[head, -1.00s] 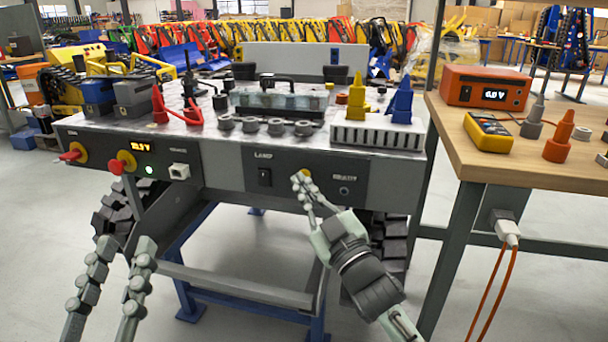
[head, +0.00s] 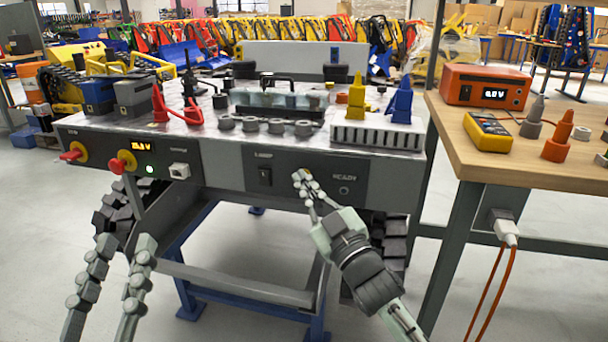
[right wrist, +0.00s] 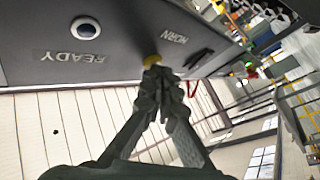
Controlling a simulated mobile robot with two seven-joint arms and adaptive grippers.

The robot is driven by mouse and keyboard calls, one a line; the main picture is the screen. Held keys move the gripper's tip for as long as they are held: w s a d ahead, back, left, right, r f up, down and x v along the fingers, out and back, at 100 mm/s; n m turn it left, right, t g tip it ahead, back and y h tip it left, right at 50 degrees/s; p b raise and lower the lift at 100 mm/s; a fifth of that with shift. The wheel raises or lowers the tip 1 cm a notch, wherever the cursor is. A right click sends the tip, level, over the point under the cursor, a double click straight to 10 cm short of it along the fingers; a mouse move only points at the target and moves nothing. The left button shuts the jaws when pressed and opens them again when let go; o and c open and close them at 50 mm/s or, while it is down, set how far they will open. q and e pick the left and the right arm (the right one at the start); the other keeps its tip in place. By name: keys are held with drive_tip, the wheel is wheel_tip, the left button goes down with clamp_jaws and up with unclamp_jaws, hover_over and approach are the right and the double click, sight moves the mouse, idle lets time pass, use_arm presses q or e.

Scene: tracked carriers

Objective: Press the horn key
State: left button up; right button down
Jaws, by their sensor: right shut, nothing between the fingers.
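The horn key is a small yellow button (right wrist: 152,60) on the dark front panel, beside the word HORN in the right wrist view. My right gripper (head: 302,176) is shut and empty, with its fingertips at the key. In the right wrist view the fingertips (right wrist: 158,76) overlap the key's lower edge and seem to touch it; how far it is pressed I cannot tell. In the head view the fingertips hide most of the key. My left gripper (head: 126,243) is open and empty, low in front of the panel's left part.
Left of the key on the panel is a black lamp switch (head: 265,177); right of it is a round READY indicator (head: 344,190). Red knobs (head: 122,162) and a lit display (head: 144,146) sit further left. A wooden bench (head: 500,165) stands close on the right.

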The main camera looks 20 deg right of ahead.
idle(0.5)
drive_tip(key=shift+s+a, duration=0.4)
drive_tip(key=shift+s, duration=0.25)
drive_tip(key=s+a, duration=0.1)
drive_tip(key=s, duration=0.1)
drive_tip(key=s+a+p, duration=0.1)
drive_tip(key=s, duration=0.1)
drive_tip(key=shift+a, duration=0.4)
idle(2.5)
